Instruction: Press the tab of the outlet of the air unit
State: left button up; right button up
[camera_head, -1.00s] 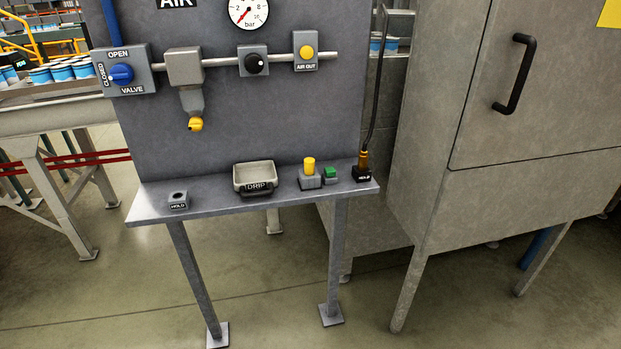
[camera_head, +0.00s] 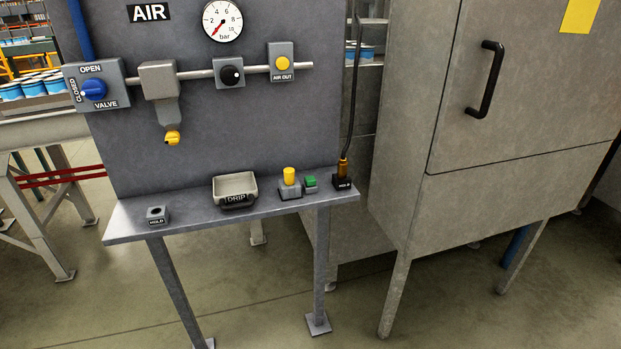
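The air unit (camera_head: 220,120) is a grey upright panel with an AIR sign and a pressure gauge (camera_head: 222,20), its red needle toward the low end. The outlet (camera_head: 280,62), labelled AIR OUT, is a grey block at the right end of the pipe with a round yellow tab (camera_head: 283,63) on its face. A black knob (camera_head: 231,75) sits left of it. The blue valve handle (camera_head: 94,90) is at the far left, between OPEN and CLOSED markings. A filter bowl with a yellow drain (camera_head: 172,138) hangs under the pipe. Neither of my grippers is in view.
The unit's shelf (camera_head: 185,222) carries a HOLD block (camera_head: 157,215), a DRIP tray (camera_head: 235,188), a yellow-topped fitting (camera_head: 289,183), a green button (camera_head: 310,183) and a black holder with a hose (camera_head: 343,175). A grey cabinet (camera_head: 500,150) stands close at the right. The floor in front is clear.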

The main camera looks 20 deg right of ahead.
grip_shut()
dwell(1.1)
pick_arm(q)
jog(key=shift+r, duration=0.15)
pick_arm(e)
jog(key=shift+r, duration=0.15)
